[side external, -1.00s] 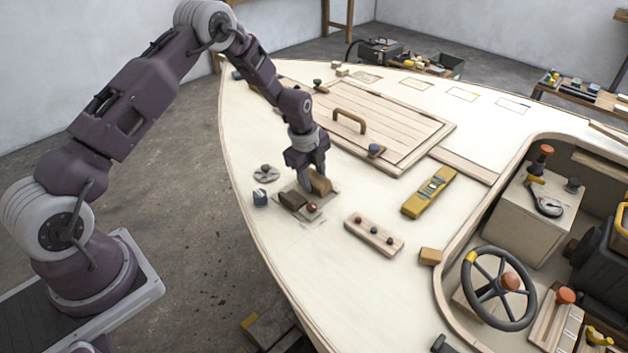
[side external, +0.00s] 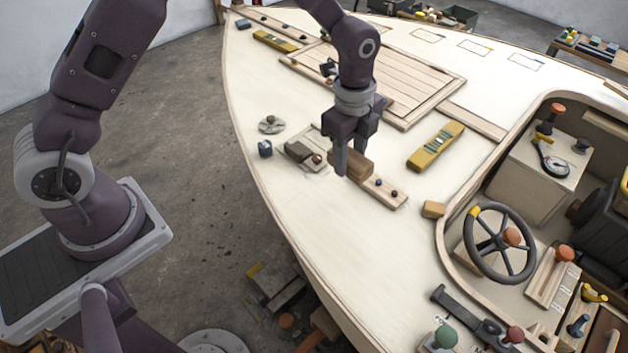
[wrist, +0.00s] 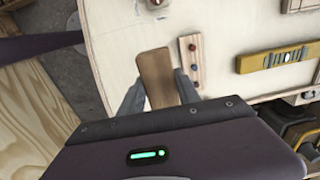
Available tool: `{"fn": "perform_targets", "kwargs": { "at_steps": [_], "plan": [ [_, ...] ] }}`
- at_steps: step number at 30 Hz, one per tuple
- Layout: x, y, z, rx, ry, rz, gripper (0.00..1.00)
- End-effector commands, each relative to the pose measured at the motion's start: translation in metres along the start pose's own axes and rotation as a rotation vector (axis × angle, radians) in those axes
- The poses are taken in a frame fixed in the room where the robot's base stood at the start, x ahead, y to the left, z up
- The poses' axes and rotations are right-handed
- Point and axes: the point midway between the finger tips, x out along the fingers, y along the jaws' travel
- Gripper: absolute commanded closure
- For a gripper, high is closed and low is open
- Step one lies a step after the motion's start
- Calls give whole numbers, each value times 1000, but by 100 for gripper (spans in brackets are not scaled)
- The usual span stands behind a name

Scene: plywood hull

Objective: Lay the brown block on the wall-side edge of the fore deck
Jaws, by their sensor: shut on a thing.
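The brown block (side external: 352,163) is a wooden block held between the fingers of my gripper (side external: 355,160), above the pale plywood deck (side external: 290,215). In the wrist view the brown block (wrist: 157,78) sits between the two grey fingertips (wrist: 158,92) and sticks out beyond them. My gripper is shut on it. In the side view the block partly covers a wooden strip with dark knobs (side external: 385,192). The curved deck edge runs along the left of the deck. I cannot tell the exact height of the block above the deck.
A pad with a dark block (side external: 298,151) and a red knob lies left of my gripper. A yellow level (side external: 436,146) lies to the right. The deck's front left is clear.

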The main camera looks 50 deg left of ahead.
Motion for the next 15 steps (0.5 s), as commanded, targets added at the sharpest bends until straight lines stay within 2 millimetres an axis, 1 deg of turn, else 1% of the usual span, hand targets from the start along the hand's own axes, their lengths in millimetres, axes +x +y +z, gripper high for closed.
{"fn": "perform_targets", "kwargs": {
  "at_steps": [1,3,5,8,9,12,15],
  "plan": [
    [0,12,-13,5,-6,13,100],
    [0,24,-24,1,-12,26,100],
    [2,30,-29,-2,-16,33,100],
    [24,35,-31,-3,-20,42,100],
    [34,35,-31,-4,-20,41,100],
    [54,35,-30,-5,-18,39,100],
    [66,35,-30,-4,-18,37,100]
  ]
}}
